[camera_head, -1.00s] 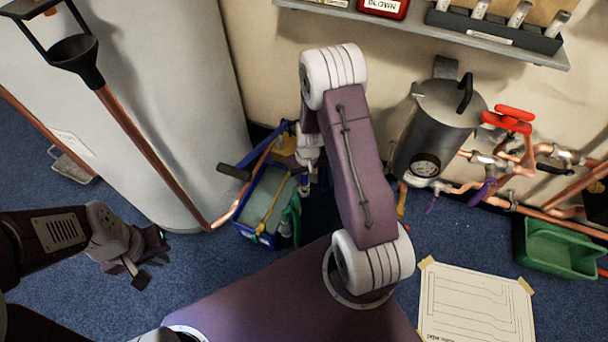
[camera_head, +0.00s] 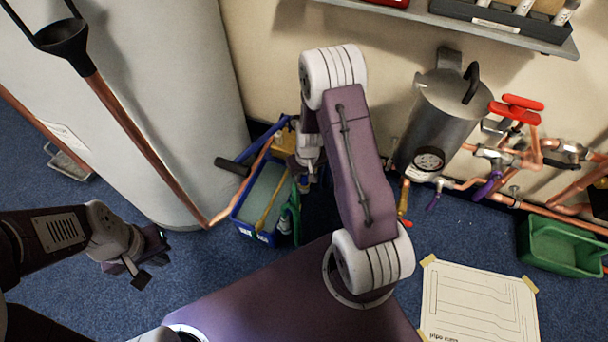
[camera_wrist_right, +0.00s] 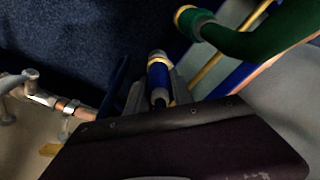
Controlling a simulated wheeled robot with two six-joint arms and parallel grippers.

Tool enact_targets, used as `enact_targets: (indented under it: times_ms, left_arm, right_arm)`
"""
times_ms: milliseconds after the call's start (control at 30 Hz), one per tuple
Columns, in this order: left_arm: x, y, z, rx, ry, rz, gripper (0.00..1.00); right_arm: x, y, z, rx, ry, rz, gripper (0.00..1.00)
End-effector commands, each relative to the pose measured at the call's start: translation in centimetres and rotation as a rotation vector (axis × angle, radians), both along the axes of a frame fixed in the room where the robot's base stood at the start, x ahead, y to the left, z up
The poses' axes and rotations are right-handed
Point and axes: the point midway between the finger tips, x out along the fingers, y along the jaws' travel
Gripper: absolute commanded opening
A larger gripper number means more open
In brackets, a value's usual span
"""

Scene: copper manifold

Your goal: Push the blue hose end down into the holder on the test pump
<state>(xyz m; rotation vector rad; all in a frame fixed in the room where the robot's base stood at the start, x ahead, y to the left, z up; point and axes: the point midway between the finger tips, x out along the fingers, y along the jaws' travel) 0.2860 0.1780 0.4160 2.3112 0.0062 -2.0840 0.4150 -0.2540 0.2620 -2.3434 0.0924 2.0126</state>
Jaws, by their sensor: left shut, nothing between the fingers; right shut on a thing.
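The test pump is a blue open box (camera_head: 246,235) on the floor in the head view, with a yellow rod across it. My right gripper (camera_head: 308,172) is over the pump's right side, partly hidden behind my arm. In the right wrist view the gripper (camera_wrist_right: 156,92) is shut on the blue hose end (camera_wrist_right: 158,76), which has a yellowish ring and a pale tip. A green curved part (camera_wrist_right: 250,38) with a brass-coloured end lies beside it, apart from the hose end. I cannot make out the holder clearly. My left gripper (camera_head: 140,272) is shut and empty, well left of the pump.
A large grey cylinder (camera_head: 170,100) stands left of the pump. A metal canister with a gauge (camera_head: 440,120) and copper pipes (camera_head: 560,208) with a red valve handle are on the right. A green bin (camera_head: 562,248) and taped paper sheet (camera_head: 478,305) lie on the floor.

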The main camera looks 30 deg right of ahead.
Motion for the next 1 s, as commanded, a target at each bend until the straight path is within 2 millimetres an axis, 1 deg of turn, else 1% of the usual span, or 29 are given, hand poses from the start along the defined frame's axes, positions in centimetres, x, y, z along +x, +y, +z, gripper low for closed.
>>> enact_targets:
  times_ms: [267,1000]
  left_arm:
    - [0.0,0.0,-0.1,0.0,0.0,0.0,0.0]
    - [0.0,0.0,-1.3,0.0,0.0,0.0,0.0]
  right_arm:
    - [0.0,0.0,-0.1,0.0,0.0,0.0,0.0]
    - [0.0,0.0,-1.4,0.0,0.0,0.0,0.0]
